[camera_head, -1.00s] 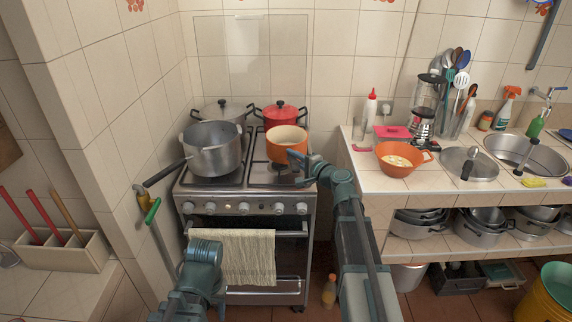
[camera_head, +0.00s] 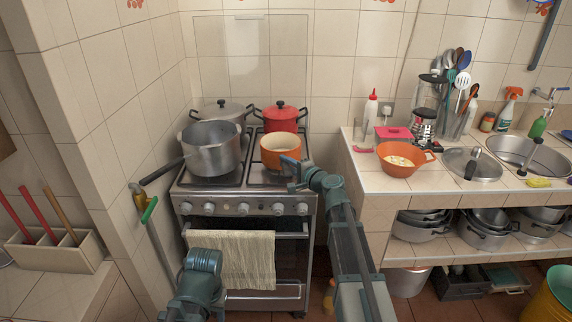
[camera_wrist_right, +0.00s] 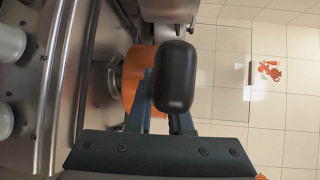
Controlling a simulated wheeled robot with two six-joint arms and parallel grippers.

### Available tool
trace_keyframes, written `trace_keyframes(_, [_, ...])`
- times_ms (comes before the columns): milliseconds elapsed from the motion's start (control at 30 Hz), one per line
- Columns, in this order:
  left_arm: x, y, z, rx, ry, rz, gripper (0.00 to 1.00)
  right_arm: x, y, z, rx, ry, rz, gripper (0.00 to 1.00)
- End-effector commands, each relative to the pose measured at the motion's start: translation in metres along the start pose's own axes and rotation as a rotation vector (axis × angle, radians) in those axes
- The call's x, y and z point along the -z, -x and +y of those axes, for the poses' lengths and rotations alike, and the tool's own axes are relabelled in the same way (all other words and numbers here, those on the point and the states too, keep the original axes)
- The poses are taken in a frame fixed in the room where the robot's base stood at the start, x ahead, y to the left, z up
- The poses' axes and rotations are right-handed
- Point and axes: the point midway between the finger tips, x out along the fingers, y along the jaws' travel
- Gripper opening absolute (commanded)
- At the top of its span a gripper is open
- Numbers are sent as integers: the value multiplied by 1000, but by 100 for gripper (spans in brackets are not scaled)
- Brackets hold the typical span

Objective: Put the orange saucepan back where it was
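The orange saucepan (camera_head: 280,142) is over the front right of the stove (camera_head: 246,180), upright, with its open top facing up. Its side also shows in the right wrist view (camera_wrist_right: 132,75), close to a burner; I cannot tell whether it rests fully on the grate. My right gripper (camera_head: 291,170) is at the pan's near right side. In the right wrist view its fingers (camera_wrist_right: 160,100) are closed around the black handle (camera_wrist_right: 175,75), whose end points at the camera. My left arm shows at the lower left in front of the stove, its fingers out of sight.
A large grey pot (camera_head: 212,155) stands left of the saucepan, its handle jutting left. A lidded grey pot (camera_head: 222,110) and a red pot (camera_head: 280,116) stand behind. The counter at right holds an orange colander (camera_head: 402,165). A towel (camera_head: 232,258) hangs on the oven door.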

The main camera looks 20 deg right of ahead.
Motion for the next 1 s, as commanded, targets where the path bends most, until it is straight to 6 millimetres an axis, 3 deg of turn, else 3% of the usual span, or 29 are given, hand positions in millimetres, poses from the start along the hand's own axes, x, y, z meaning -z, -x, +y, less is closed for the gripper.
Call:
trace_keyframes(33, [0, 0, 0, 0, 0, 0, 50, 0, 0, 0, -1, 1, 0, 26])
trace_keyframes(167, [0, 0, 0, 0, 0, 0, 50, 0, 0, 0, -1, 1, 0, 48])
trace_keyframes(533, [0, 0, 0, 0, 0, 0, 50, 0, 3, 1, -1, 1, 1, 48])
trace_keyframes(1000, [-1, 10, -1, 0, 0, 0, 50, 1, 98, 2, 0, 0, 4, 48])
